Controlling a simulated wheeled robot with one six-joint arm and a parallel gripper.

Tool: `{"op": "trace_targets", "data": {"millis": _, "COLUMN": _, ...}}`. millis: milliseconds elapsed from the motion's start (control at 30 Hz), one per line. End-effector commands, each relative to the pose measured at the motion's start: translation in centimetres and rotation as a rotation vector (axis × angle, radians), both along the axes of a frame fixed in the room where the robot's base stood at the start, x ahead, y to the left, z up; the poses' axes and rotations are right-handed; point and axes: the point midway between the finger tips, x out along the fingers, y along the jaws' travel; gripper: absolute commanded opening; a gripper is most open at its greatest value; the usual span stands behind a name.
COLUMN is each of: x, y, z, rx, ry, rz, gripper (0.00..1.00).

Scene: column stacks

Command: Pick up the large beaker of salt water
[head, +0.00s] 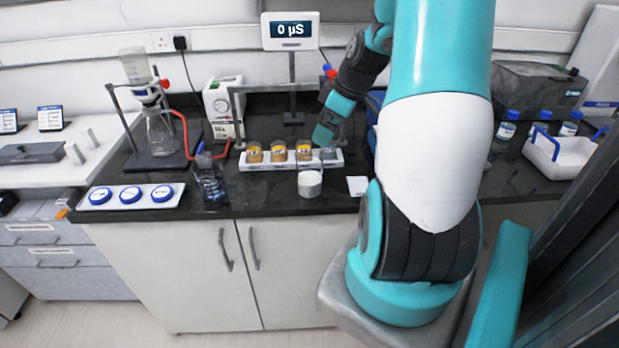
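I cannot pick out a large beaker of salt water with certainty. A clear container (209,184) with a pen-like blue item in it stands at the counter's front left of centre; its contents are unclear. A white round cup (310,184) stands in front of a white rack (262,164). The rack holds amber-filled cylinders (279,151) in a row. My arm reaches over the counter from the right, and its teal end hangs above the rack's right end. My gripper (327,155) is small and mostly hidden there; its fingers and anything between them are not clear.
A meter (291,31) reading 0 µS stands behind the rack. A flask stand (160,135) with a red hose is at left. Blue-lidded dishes (131,196) lie on a front-left tray. Blue-capped bottles (507,126) and a white carrier (562,158) are at right.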

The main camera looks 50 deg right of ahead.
Motion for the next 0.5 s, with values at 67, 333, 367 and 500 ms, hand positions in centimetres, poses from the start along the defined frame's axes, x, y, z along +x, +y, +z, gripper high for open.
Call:
{"op": "trace_targets", "data": {"millis": 67, "x": 0.7, "y": 0.4, "z": -1.6, "rx": 0.007, "ry": 0.005, "rz": 0.004, "gripper": 1.00}}
{"op": "trace_targets", "data": {"millis": 333, "x": 2.8, "y": 1.1, "z": -7.0, "rx": 0.007, "ry": 0.006, "rz": 0.004, "gripper": 1.00}}
{"op": "trace_targets", "data": {"millis": 367, "x": 3.0, "y": 1.1, "z": -7.5, "rx": 0.005, "ry": 0.005, "rz": 0.004, "gripper": 1.00}}
{"op": "trace_targets", "data": {"millis": 500, "x": 3.6, "y": 1.2, "z": -9.0, "rx": 0.002, "ry": 0.003, "rz": 0.003, "gripper": 1.00}}
